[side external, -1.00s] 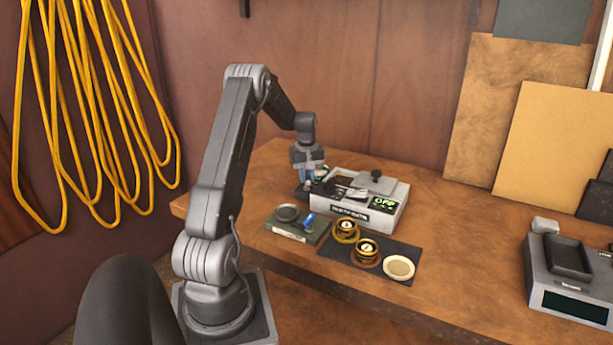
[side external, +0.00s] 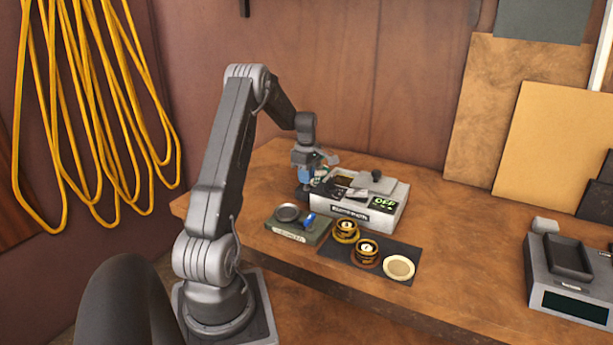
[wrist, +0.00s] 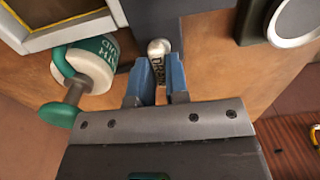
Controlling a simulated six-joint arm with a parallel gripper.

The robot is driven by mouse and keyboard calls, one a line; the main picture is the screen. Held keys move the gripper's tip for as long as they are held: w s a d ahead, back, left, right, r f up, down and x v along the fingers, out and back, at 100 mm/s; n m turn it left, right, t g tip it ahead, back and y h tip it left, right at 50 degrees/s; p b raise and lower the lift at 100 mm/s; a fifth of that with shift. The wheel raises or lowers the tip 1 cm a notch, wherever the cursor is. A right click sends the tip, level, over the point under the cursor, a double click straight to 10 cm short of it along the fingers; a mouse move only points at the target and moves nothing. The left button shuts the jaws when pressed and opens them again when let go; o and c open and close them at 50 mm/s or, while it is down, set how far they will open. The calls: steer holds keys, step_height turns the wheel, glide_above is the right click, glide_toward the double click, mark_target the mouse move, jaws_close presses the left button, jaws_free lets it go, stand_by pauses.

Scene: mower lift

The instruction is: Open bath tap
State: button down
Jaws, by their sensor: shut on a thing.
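The bath tap (wrist: 97,65) is in the wrist view at the left, white with a green label and a green lever ending in a green knob (wrist: 58,115). My gripper (wrist: 158,78) has blue fingers closed around a small white piece (wrist: 158,48) with dark lettering that seems to read DRAIN. The bath tap is left of the fingers, apart from them. In the side view my gripper (side external: 305,174) is low at the left end of the grey bath unit (side external: 352,213). The fingertips and most of the tap are hard to make out there.
The unit's display (side external: 385,202) reads OFF. In front are a small green-grey box (side external: 297,232) with a blue part, and a dark mat (side external: 340,255) with two round tins and a pale dish (side external: 398,268). A grey device (side external: 570,275) stands at the right. The bench between is clear.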

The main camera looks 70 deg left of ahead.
steer(key=shift+n, duration=0.3)
steer(key=c, duration=1.1)
jaws_free()
steer(key=shift+r, duration=0.1)
step_height(320, 180, up, 14)
steer(key=shift+f, duration=0.15)
